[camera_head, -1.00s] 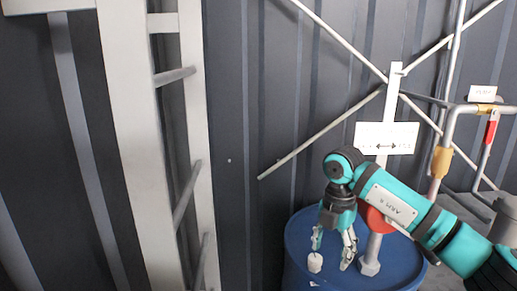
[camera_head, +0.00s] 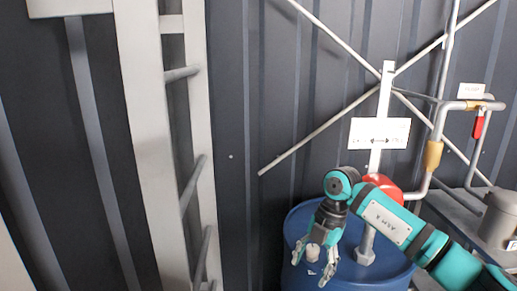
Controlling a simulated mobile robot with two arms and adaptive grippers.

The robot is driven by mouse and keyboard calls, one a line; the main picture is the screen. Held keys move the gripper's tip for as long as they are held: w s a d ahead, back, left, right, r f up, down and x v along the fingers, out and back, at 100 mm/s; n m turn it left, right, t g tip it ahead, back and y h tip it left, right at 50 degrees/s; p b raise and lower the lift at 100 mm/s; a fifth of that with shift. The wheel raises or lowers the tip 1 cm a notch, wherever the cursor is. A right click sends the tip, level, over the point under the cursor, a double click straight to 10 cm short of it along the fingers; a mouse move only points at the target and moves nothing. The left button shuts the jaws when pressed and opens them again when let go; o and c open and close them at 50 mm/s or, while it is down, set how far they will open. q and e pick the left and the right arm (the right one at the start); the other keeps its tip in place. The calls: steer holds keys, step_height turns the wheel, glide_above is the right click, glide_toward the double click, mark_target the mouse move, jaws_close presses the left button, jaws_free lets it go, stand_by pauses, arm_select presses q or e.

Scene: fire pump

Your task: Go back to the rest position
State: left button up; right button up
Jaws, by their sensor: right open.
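My right arm reaches in from the lower right. Its gripper (camera_head: 311,266) points down over the top of a blue barrel (camera_head: 300,222), with its fingers apart. A small white cap-like piece (camera_head: 313,252) shows between the fingers on the barrel top; I cannot tell whether a finger touches it. A red round part (camera_head: 383,187) shows just behind my right arm, partly hidden by it. My left gripper is not in the picture.
A white sign with a double arrow (camera_head: 379,133) stands on a post behind the barrel. Pipes with a red-handled valve (camera_head: 478,125) and a grey cylinder (camera_head: 499,220) are at the right. A pale ladder-like frame (camera_head: 150,150) stands at left before a dark corrugated wall.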

steer(key=a+f+m+t+y, duration=0.1)
steer(key=a+f+m+y, duration=0.2)
steer(key=a+f+y, duration=0.9)
steer(key=s+d+f+m+t+h, duration=0.15)
steer(key=d+f+m+t, duration=0.3)
steer(key=f, duration=0.45)
steer(key=s+d+f+m+t+h, duration=0.1)
steer(key=d+f+m+t+h, duration=0.2)
steer(key=f+m, duration=0.4)
steer(key=s+d+f+m+t+h, duration=0.1)
steer(key=d+f+m+t+h, duration=0.25)
steer(key=f, duration=0.65)
steer(key=s+d+f+m+g+h, duration=0.2)
steer(key=s+d+f+m, duration=0.15)
steer(key=s+f, duration=0.5)
steer(key=s+d+f+m+g+h, duration=0.1)
steer(key=s+d+f+m+h, duration=0.15)
steer(key=s+d+f, duration=0.45)
steer(key=s+f+m+g+h, duration=0.1)
steer(key=s+f+g, duration=0.2)
steer(key=s, duration=1.2)
steer(key=s+d+f+g+h, duration=0.1)
steer(key=s+f+g, duration=0.3)
steer(key=s, duration=1.2)
step_height(320, 180, down, 2)
steer(key=shift+s+d+f+m, duration=0.1)
steer(key=shift+s+d+m, duration=0.15)
steer(key=shift+m, duration=0.15)
